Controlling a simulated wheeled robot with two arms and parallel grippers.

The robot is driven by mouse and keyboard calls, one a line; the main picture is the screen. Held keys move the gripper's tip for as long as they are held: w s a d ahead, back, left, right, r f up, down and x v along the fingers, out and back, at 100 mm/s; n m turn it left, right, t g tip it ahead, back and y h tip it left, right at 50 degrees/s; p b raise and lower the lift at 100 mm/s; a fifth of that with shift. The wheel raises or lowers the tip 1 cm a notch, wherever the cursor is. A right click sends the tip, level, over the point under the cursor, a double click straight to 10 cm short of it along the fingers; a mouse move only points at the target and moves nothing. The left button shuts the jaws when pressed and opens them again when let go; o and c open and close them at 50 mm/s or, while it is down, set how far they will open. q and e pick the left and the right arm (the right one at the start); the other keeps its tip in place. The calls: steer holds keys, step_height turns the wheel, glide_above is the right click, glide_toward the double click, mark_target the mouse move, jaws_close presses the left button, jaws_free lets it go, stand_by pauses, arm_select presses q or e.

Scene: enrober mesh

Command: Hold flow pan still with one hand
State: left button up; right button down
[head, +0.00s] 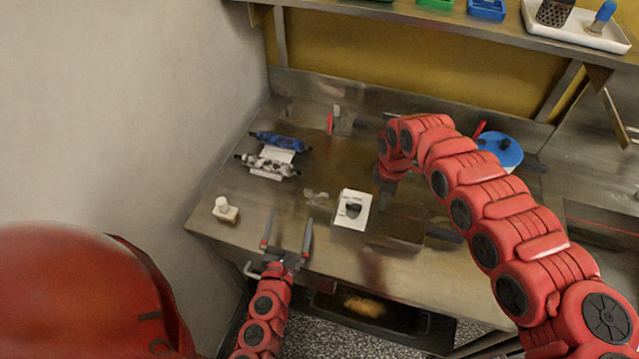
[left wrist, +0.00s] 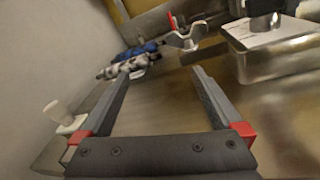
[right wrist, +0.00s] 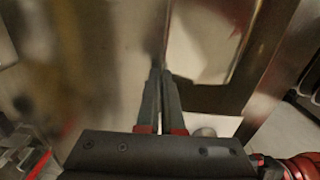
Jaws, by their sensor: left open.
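A shiny metal pan (head: 395,236), which I take for the flow pan, sits at the front middle of the steel bench. The right wrist view shows a pale-floored metal pan (right wrist: 205,40) close up. My right gripper (head: 385,190) points down at the pan's back. In the right wrist view its fingers (right wrist: 163,75) are together beside the pan's left edge; whether they pinch the rim is unclear. My left gripper (head: 288,232) is open and empty over the bench's front edge, left of the pan. It also shows open in its wrist view (left wrist: 160,85).
A white card with a dark piece (head: 352,210) lies left of the pan. Blue (head: 280,141) and grey (head: 266,166) rollers lie at back left; a white knob (head: 224,209) is near the wall. A blue round item (head: 500,150) is at right. A shelf (head: 420,20) runs above.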

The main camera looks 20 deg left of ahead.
mark_target(317, 192)
arm_select(q)
steer(key=d, duration=0.1)
steer(key=d+r+n+h, duration=0.1)
steer(key=d+r+h, duration=0.1)
steer(key=d, duration=0.1)
steer(key=shift+s+r+n+t, duration=0.2)
steer(key=shift+n+t, duration=0.1)
steer(key=shift+t, duration=0.1)
steer(key=shift+w+d, duration=0.1)
steer(key=shift+w, duration=0.15)
steer(key=w, duration=1.1)
steer(key=shift+w+a, duration=0.2)
steer(key=shift+a, duration=0.1)
steer(key=shift+c, duration=0.2)
steer(key=shift+h, duration=0.3)
steer(key=c, duration=1.2)
